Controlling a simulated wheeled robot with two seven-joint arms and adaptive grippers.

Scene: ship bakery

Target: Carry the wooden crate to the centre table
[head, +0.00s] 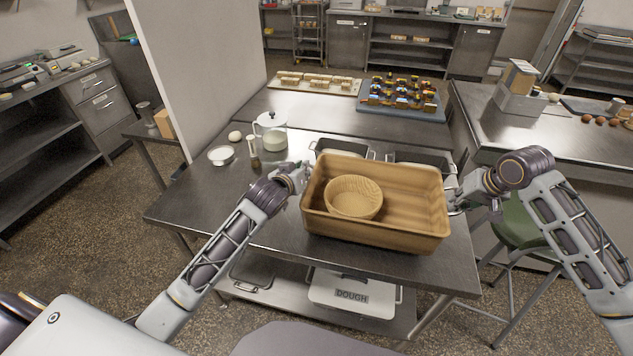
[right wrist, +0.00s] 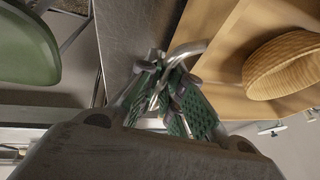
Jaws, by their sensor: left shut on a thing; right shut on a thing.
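The wooden crate (head: 415,231) is in front of me at the near right part of a steel table (head: 185,203), with a round woven basket (head: 354,197) inside. It looks level; I cannot tell whether its base touches the table. My left gripper (head: 304,174) is at the crate's left end, shut, its fingertips partly hidden. My right gripper (head: 456,204) is at the right end. In the right wrist view, the green-padded fingers (right wrist: 172,105) are shut on the crate's metal handle (right wrist: 186,50). Which table is the centre table is not clear.
Metal pans (head: 341,148) stand just behind the crate. A lidded pot (head: 271,132), a shaker (head: 254,160) and a small bowl (head: 221,155) stand to its left. A green stool (head: 517,224) and another counter (head: 540,133) are at right. A white partition (head: 197,70) rises at left.

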